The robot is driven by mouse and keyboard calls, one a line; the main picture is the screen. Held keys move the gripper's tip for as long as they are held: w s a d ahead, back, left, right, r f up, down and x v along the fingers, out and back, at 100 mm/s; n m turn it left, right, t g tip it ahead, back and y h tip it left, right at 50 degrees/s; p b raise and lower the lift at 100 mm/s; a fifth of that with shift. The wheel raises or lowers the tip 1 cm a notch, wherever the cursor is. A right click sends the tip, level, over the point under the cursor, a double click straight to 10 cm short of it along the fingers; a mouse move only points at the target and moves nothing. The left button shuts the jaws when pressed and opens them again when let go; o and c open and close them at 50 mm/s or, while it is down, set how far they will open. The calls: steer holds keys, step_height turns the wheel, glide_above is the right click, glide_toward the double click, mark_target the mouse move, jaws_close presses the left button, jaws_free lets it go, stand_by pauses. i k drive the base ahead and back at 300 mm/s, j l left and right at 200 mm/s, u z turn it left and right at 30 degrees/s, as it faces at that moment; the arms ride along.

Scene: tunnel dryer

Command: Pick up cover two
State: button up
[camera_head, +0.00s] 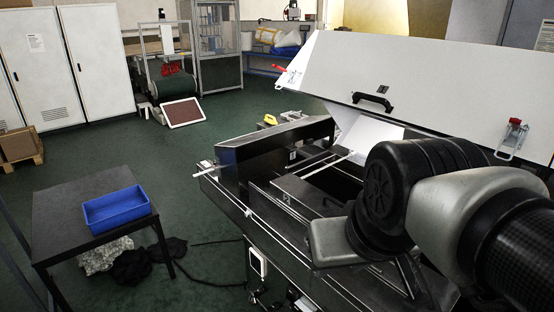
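The tunnel dryer (285,235) stands at the right, its top open. A large white hood (430,85) with a black handle (372,100) is tilted up behind the opening. Dark flat panels (305,190) lie lower, around the opening. No label shows which piece is cover two. My arm reaches in from the right over the dryer and hides much of its right part. I cannot make out my gripper's fingers; they appear hidden behind or below my arm.
A dark table (85,185) with a blue bin (117,208) stands at the left. Dark cloth (140,265) and a cable lie on the floor beside it. White cabinets (65,65) and a small conveyor machine (165,80) stand behind. Green floor between is mostly clear.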

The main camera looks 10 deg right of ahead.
mark_target(310, 202)
steer(key=i+j+z, duration=0.3)
steer(key=z, duration=0.15)
steer(key=i+j+z, duration=0.2)
steer(key=j+z, duration=0.25)
steer(key=i+j+z, duration=0.2)
steer(key=j+z, duration=0.15)
steer(key=i+j+z, duration=0.1)
steer(key=j+z, duration=0.25)
steer(key=j, duration=0.25)
steer(key=j+z, duration=0.3)
steer(key=j, duration=0.2)
steer(key=i, duration=0.05)
